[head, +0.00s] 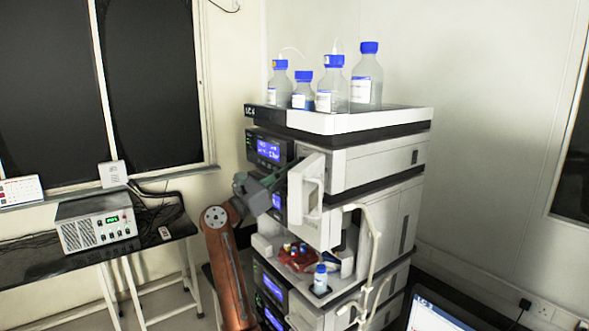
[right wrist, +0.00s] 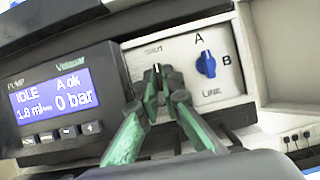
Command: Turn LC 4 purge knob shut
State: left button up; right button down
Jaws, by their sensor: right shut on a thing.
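The LC 4 stack (head: 345,155) stands in the middle of the head view, with its name on the top tray's front edge. In the right wrist view, the pump's white panel shows a "SHUT" mark above my right gripper (right wrist: 160,82). The pump display (right wrist: 55,98) reads IDLE, 0 bar. In the head view, my right gripper (head: 268,183) is at the pump front.
An open white door (head: 308,188) stands just right of my gripper. Blue-capped bottles (head: 367,75) stand on the top tray. Below, an open bay holds small vials and a bottle (head: 320,279). A bench with a grey box (head: 97,222) is at left, a laptop (head: 435,315) at lower right.

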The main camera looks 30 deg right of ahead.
jog(key=c, duration=2.1)
grip_release()
jog(key=shift+a+f, duration=0.1)
jog(key=v, duration=1.1)
jog(key=shift+a, duration=0.4)
jog(key=shift+f, duration=0.1)
